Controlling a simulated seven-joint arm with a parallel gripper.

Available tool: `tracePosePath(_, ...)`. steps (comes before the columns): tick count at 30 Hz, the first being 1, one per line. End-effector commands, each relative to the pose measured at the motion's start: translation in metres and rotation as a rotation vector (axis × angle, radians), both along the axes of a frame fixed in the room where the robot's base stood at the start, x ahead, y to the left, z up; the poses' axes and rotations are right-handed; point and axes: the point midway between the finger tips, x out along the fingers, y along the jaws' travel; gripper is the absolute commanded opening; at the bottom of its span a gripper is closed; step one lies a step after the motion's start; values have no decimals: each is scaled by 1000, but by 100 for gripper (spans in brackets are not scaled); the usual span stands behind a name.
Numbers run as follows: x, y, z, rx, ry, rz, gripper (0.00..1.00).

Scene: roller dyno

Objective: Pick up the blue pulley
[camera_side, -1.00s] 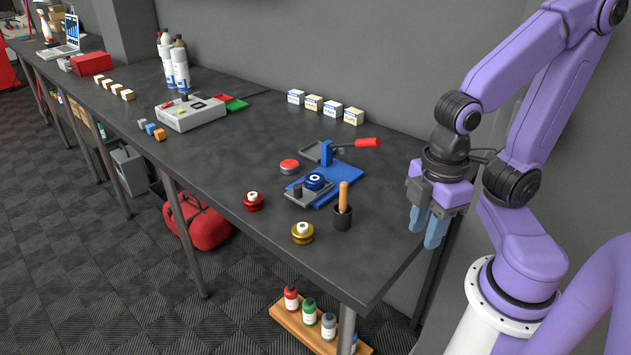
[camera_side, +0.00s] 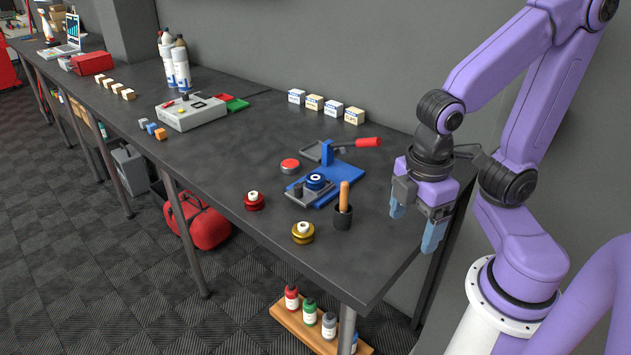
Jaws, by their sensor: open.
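The blue pulley (camera_side: 316,181) sits on the blue fixture (camera_side: 346,176) with its grey plate, in the right part of the dark table. My gripper (camera_side: 416,226) is to the right of the fixture, near the table's right edge. Its two blue fingers point down and are spread apart, with nothing between them. A red pulley (camera_side: 254,201) and a gold pulley (camera_side: 303,232) stand on the table left of and in front of the fixture.
A red-handled lever (camera_side: 367,142) rises at the fixture's back. A red button (camera_side: 290,166) is left of it. Several small boxes (camera_side: 333,108) line the wall side.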

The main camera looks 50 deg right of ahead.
Motion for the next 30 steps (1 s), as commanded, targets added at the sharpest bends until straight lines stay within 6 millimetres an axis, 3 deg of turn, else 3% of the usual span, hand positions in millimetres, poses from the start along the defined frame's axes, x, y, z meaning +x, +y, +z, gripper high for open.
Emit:
tracePosePath(12,128,33,0,-439,-14,274,82)
tracePosePath(21,214,53,-2,-768,52,433,82)
tracePosePath(27,255,61,-5,-952,116,506,82)
tracePosePath(30,267,64,-6,-1008,140,526,82)
